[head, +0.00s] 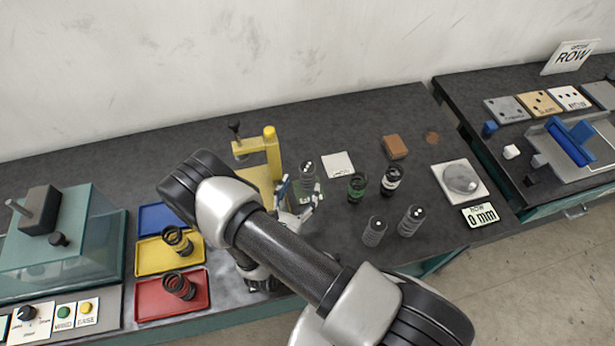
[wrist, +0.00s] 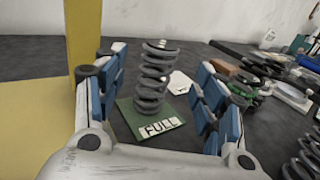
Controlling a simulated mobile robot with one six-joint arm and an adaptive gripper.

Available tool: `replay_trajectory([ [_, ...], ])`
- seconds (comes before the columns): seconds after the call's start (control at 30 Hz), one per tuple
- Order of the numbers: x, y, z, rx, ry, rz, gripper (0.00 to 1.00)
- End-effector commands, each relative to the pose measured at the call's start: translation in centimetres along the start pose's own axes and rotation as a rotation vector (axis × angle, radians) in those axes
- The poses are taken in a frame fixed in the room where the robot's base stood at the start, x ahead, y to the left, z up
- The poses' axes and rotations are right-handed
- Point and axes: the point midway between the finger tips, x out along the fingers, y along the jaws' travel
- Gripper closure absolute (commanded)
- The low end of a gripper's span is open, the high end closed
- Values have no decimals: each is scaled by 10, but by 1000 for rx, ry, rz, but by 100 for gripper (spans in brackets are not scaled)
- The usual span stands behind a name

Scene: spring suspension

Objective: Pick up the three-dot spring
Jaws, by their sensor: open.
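A dark grey coil spring (head: 307,172) stands upright on a green pad marked FULL (wrist: 130,125). It also shows in the wrist view (wrist: 152,75), between my fingers. Its pale top cap carries small dark dots that I cannot count surely. My gripper (head: 300,190) is open, with blue-padded fingers on either side of this spring in the wrist view (wrist: 160,72) and a visible gap to each. Two more grey springs (head: 374,231) (head: 411,221) stand at front right; the dots on their caps are too small to count.
A yellow press (head: 270,150) stands close left of the pad. A green-banded spring (head: 357,188) and a white-banded spring (head: 391,181) stand to the right. Yellow (head: 148,254) and red (head: 146,307) trays each hold a spring. A scale (head: 443,172) lies farther right.

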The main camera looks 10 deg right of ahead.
Motion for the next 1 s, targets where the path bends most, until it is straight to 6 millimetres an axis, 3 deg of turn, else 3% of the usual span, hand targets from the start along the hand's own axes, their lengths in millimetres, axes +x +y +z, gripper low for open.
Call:
replay_trajectory([
  [0.27,23,0,1,1,-1,-2,36],
  [0.6,67,0,5,2,1,-2,36],
  [0.87,69,1,5,1,1,1,36],
  [1.0,69,1,5,1,1,1,45],
])
